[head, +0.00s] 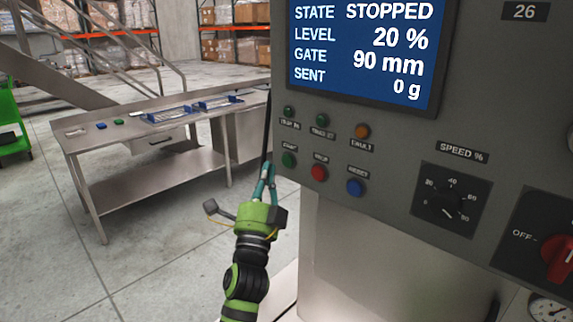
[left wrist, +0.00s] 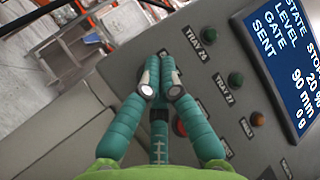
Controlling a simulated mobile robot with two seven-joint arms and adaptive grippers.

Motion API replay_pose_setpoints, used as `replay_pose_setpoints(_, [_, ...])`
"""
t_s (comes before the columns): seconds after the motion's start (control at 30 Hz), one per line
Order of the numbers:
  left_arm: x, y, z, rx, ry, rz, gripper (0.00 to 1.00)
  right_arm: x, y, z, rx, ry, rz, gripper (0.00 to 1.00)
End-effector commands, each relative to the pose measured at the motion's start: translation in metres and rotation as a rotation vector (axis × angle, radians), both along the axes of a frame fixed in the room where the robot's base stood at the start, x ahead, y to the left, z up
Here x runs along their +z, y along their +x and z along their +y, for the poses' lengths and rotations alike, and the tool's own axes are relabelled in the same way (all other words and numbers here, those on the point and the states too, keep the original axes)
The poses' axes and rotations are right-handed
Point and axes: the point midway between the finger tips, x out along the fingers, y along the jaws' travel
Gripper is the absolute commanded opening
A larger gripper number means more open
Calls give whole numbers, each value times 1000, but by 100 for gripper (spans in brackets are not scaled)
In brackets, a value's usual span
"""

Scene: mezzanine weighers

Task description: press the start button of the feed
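The green start button (head: 288,159) is at the left end of the lower button row on the grey control panel (head: 390,130). The red stop button (head: 319,173) and blue reset button (head: 355,187) are to its right. My left gripper (head: 268,168) is just left of the start button at the panel's edge. Its teal fingers are together and empty; contact with the panel cannot be told. In the left wrist view the fingertips (left wrist: 161,66) meet in front of the panel. The start button is hidden there; part of the red button (left wrist: 180,127) shows beside a finger. My right gripper is not in view.
The screen (head: 365,48) reads STOPPED, level 20 %, gate 90 mm, sent 0 g. Two green lamps and an orange lamp (head: 362,131) sit above the buttons. A speed dial (head: 447,203) and red switch (head: 560,258) are further right. A steel table (head: 90,140) stands behind left.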

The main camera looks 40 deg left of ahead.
Motion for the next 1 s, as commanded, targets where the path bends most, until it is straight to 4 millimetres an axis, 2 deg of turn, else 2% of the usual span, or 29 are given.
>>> replay_pose_setpoints(0.1, [-1, 12, -1, 1, 1, 0, 0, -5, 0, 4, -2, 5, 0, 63])
replay_pose_setpoints(0.3, [0, 21, -2, 1, 1, 2, 0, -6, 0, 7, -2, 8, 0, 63])
replay_pose_setpoints(1.0, [0, 22, -2, 1, 1, 2, 0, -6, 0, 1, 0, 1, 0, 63])
